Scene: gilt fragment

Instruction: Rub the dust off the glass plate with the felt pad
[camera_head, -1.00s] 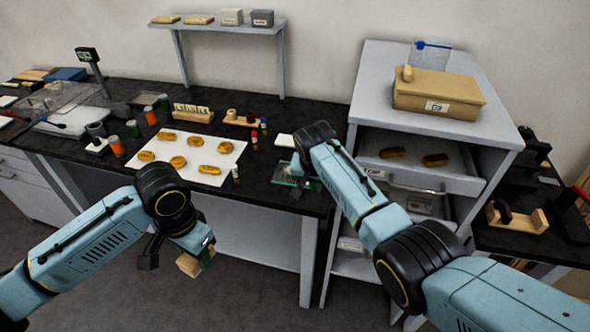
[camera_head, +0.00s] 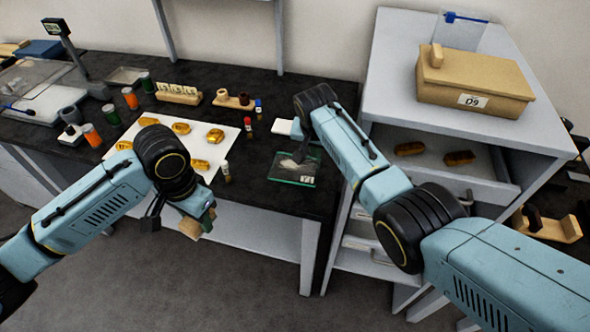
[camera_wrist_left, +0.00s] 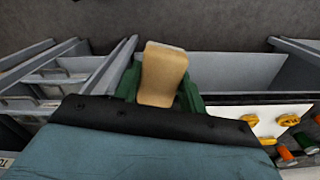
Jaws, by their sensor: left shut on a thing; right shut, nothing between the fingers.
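The glass plate (camera_head: 307,173), a greenish clear sheet with a small white label at its corner, lies on the black bench top near the front edge. A pale greyish patch shows on it, though I cannot tell if it is dust. My right gripper (camera_head: 299,155) is shut and empty over the plate, partly hidden by its arm; contact is unclear. My left gripper (camera_head: 198,223) is shut on a tan block with dark green beside it, apparently the felt pad (camera_wrist_left: 163,75). It is held in front of the bench, apart from the plate. Its felt face is not clearly visible.
A white sheet (camera_head: 228,138) with several gilt pieces lies left of the plate. A grey cabinet (camera_head: 400,70) with an open drawer (camera_head: 430,168) is at right, a tan box (camera_head: 470,90) on top. Bench space around the plate is narrow.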

